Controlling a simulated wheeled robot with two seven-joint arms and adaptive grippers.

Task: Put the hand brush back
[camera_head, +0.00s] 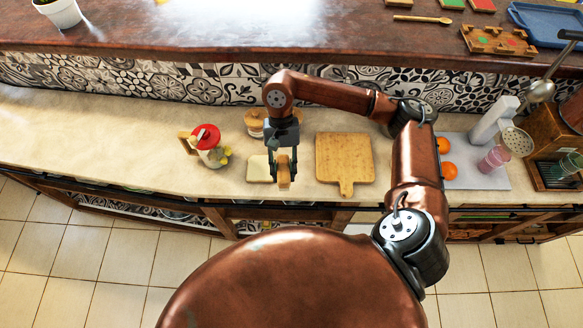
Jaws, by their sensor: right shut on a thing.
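My right gripper (281,158) reaches over the counter from the right and points down. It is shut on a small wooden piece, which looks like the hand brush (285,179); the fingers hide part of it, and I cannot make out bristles. The held piece is over the front part of the counter (225,185). A flat cream square (257,169) lies just left of it, partly covered by the gripper. I cannot tell the exact height of the held piece above the counter. My left gripper is not in view.
A wooden cutting board (344,158) lies right of the gripper. A white jug with a red lid (207,142) stands to the left. A round wooden item (255,122) sits behind the gripper. Oranges (449,170) and a pink cup (494,159) are at right. The far left counter is clear.

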